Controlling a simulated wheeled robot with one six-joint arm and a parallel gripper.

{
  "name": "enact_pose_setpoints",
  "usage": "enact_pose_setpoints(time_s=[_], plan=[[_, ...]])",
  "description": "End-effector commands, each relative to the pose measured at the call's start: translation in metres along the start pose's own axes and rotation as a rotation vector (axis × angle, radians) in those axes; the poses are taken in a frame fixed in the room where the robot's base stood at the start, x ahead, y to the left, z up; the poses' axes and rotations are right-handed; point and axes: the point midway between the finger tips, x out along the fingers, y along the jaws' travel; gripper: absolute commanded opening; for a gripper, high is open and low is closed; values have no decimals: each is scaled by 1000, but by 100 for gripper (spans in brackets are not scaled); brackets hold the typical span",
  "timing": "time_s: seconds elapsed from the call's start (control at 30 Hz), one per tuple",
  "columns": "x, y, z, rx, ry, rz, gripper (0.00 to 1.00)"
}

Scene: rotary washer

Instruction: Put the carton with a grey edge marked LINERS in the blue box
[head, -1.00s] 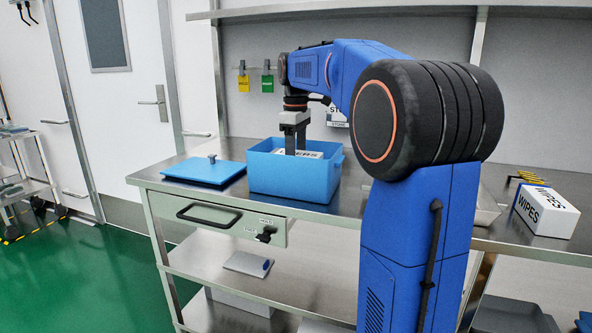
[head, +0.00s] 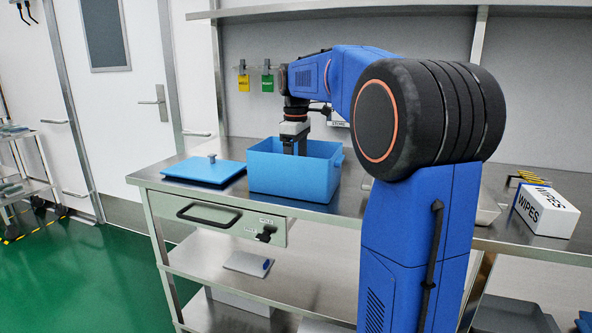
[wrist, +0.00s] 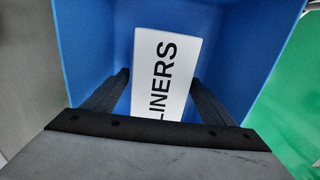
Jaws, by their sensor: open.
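The blue box (head: 292,182) stands open on the steel bench. My gripper (head: 295,147) points down into it, its fingertips hidden behind the box's front wall in the head view. In the wrist view the white LINERS carton (wrist: 166,72) lies inside the blue box (wrist: 92,50), label facing up. My gripper (wrist: 160,95) has its two dark fingers apart, one on each side of the carton, with blue showing between the carton and the fingers. The carton is hidden in the head view. I cannot see its grey edge.
The blue lid (head: 203,170) with a knob lies on the bench left of the box. A white WIPES carton (head: 546,210) is at the far right. A drawer (head: 215,217) is below the bench top. A shelf (head: 340,12) runs above.

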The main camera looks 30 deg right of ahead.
Motion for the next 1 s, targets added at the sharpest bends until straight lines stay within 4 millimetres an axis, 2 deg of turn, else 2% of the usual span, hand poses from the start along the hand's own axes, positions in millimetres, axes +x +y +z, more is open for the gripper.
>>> enact_pose_setpoints(time_s=[0.17,0.6,0.8,1.0], plan=[[-16,1,0,0,2,2,77],[-97,0,0,0,1,2,77],[-116,0,0,0,1,1,77],[-121,0,0,0,0,0,77]])
